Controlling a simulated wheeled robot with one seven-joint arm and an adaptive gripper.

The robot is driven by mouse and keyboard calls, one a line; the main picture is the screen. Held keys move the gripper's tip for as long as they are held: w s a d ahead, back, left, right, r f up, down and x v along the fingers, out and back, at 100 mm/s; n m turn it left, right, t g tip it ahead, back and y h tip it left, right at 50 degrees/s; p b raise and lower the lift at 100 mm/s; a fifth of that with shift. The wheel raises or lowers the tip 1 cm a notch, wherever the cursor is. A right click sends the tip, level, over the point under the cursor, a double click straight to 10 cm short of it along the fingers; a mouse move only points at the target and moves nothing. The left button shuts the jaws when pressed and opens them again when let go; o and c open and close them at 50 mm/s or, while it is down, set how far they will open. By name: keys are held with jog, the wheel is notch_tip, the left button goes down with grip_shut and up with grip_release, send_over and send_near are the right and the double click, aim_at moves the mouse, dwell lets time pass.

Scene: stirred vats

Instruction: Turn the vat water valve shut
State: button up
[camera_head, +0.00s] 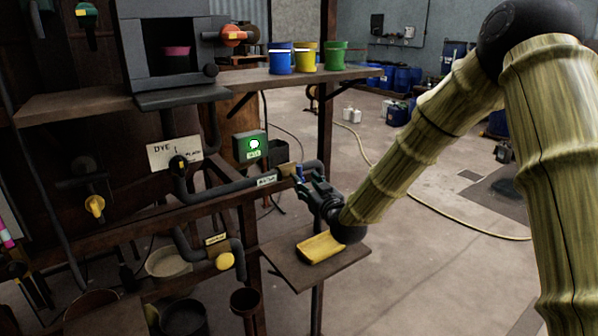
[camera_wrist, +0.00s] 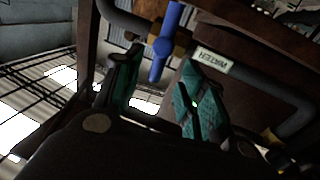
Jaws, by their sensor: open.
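The water valve has a blue lever handle (camera_wrist: 165,45) on a dark pipe with a brass-coloured fitting. In the wrist view the lever shows in the gap between my gripper's fingers (camera_wrist: 157,82), which are open. I cannot tell whether either finger touches it. In the head view a small part of the blue handle (camera_head: 299,171) shows at the tip of my gripper (camera_head: 308,184); the rest is hidden behind the fingers. A white label (camera_wrist: 212,58), upside down in the wrist view, sits beside the valve; it also shows in the head view (camera_head: 267,180).
A green box (camera_head: 250,147) hangs behind the pipe. Blue (camera_head: 281,58), yellow (camera_head: 306,56) and green (camera_head: 335,55) cups stand on the upper shelf. Open floor lies to the right.

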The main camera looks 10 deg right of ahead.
aim_at(301, 176)
jog(key=shift+p+x, duration=1.15)
jog(key=shift+x, duration=2.2)
jog(key=shift+c, duration=0.5)
grip_shut()
